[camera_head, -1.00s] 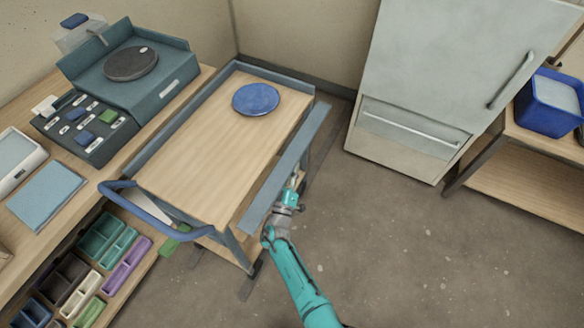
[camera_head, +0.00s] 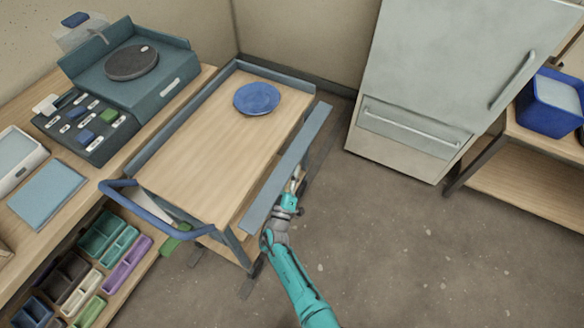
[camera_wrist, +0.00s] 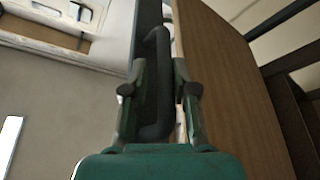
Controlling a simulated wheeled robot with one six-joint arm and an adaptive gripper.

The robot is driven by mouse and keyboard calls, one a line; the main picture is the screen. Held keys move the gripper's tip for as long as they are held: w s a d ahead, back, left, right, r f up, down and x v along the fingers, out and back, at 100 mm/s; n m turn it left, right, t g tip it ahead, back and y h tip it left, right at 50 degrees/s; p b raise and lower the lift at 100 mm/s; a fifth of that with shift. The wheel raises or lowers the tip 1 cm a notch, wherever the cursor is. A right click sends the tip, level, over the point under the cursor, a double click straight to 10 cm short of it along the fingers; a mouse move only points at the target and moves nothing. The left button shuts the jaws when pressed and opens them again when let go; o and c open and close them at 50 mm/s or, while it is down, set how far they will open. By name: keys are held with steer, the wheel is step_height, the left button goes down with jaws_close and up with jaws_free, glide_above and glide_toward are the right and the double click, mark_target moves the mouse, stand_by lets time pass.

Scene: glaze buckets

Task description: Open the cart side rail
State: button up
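The cart (camera_head: 205,150) has a wooden top and blue-grey rails. Its right side rail (camera_head: 285,170) leans outward, with a gap between it and the wooden top. In the head view my gripper (camera_head: 294,186) is at the outer side of this rail, near its middle. In the wrist view a dark bar handle (camera_wrist: 156,85) lies lengthwise between the two fingers of my gripper (camera_wrist: 159,95). The fingers appear closed around it. The handle is hidden behind my gripper in the head view.
A blue plate (camera_head: 256,98) lies at the far end of the cart top. A blue push handle (camera_head: 150,208) sticks out at the near left. A workbench (camera_head: 195,85) stands close on the left. A fridge (camera_head: 440,75) stands at the back right. Floor to the right is clear.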

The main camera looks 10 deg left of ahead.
steer(key=v, duration=1)
steer(key=shift+s, duration=0.15)
steer(key=shift+f, duration=0.1)
